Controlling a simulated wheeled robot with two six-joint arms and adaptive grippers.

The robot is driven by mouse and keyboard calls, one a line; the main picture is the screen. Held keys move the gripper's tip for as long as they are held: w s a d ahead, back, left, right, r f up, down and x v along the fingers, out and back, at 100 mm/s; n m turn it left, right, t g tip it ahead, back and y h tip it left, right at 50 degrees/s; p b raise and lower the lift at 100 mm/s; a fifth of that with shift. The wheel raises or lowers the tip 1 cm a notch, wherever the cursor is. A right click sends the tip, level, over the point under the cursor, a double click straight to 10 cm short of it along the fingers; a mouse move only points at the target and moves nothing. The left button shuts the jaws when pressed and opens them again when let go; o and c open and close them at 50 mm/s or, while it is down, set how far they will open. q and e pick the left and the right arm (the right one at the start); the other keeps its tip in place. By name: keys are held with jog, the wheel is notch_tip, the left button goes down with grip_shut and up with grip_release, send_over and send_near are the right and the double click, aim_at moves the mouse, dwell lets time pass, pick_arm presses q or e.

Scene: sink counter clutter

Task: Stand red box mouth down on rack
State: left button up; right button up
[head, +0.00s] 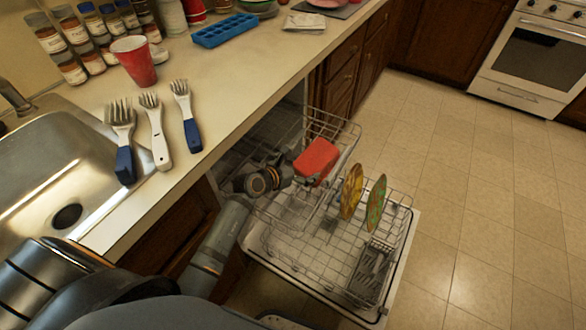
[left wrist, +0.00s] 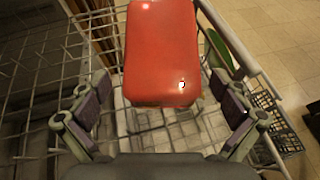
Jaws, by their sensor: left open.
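The red box (head: 317,160) is in the dishwasher's wire rack (head: 345,127), near its right side. A smooth closed face shows and its mouth is hidden. My left gripper (head: 290,170) reaches in from the left, just beside the box. In the left wrist view, the red box (left wrist: 161,52) lies ahead and between the lines of the open fingers (left wrist: 160,92), with a visible gap on both sides. I cannot tell whether the box leans on the wires or stands flat. My right gripper is not in view.
A yellow plate (head: 351,190) and a green-patterned plate (head: 376,203) stand in the lower rack (head: 300,262), with a cutlery basket (head: 371,270) nearby. The counter above holds forks (head: 155,130), a red cup (head: 134,62) and a blue tray (head: 224,31). Floor at right is clear.

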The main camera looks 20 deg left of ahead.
pick_arm(q)
jog(key=v, duration=0.9)
jog(key=shift+s, duration=0.3)
jog(key=shift+a+r, duration=0.1)
jog(key=shift+a, duration=0.05)
